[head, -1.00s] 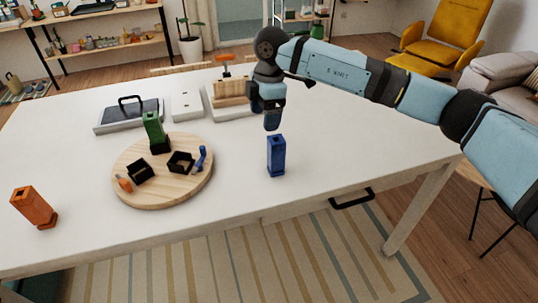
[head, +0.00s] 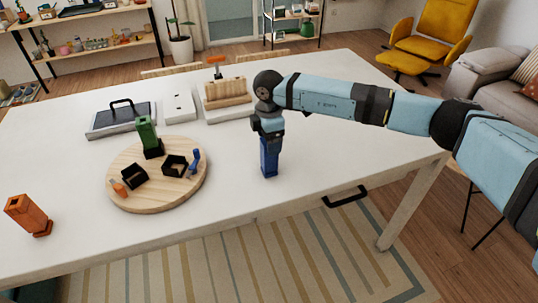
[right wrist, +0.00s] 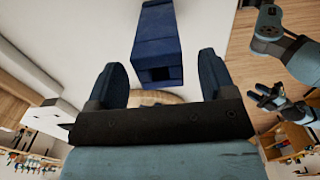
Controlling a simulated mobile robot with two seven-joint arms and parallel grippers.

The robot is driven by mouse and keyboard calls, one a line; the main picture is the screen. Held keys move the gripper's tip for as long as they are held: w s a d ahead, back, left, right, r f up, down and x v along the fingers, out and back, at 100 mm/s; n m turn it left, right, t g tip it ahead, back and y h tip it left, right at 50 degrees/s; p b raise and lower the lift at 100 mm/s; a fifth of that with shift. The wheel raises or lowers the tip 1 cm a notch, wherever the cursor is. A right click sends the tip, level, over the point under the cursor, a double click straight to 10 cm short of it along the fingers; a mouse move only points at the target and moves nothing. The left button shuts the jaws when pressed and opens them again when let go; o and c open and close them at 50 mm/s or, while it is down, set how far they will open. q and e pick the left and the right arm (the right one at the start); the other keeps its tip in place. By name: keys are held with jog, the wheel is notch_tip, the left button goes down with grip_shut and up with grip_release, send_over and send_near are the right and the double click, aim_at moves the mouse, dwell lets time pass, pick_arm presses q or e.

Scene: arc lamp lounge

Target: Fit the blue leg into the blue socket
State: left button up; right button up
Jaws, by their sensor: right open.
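The blue leg (head: 269,160) stands upright on the white table. My right gripper (head: 268,137) points down over its top in the head view. In the right wrist view the gripper (right wrist: 162,75) is open, with its fingers on either side of the blue leg (right wrist: 158,45) and apart from it. The round wooden board (head: 135,200) stands to the left. It bears a green leg (head: 147,132) upright in a dark holder and two empty black sockets. The socket (head: 175,165) beside a small blue piece (head: 195,160) appears to be the blue one. Part of my left arm seems to show in the right wrist view, its gripper (right wrist: 268,98) small and unclear.
An orange leg (head: 27,215) stands at the table's left front. The other black socket (head: 134,175) is by a small orange piece (head: 118,188). A dark tray (head: 120,118), a white box (head: 179,106) and a wooden rack (head: 224,94) stand behind. Table between board and leg is clear.

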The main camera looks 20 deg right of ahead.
jog(key=shift+f, duration=1.15)
jog(key=c, duration=1.1)
jog(key=shift+c, duration=0.2)
jog(key=shift+r, duration=0.15)
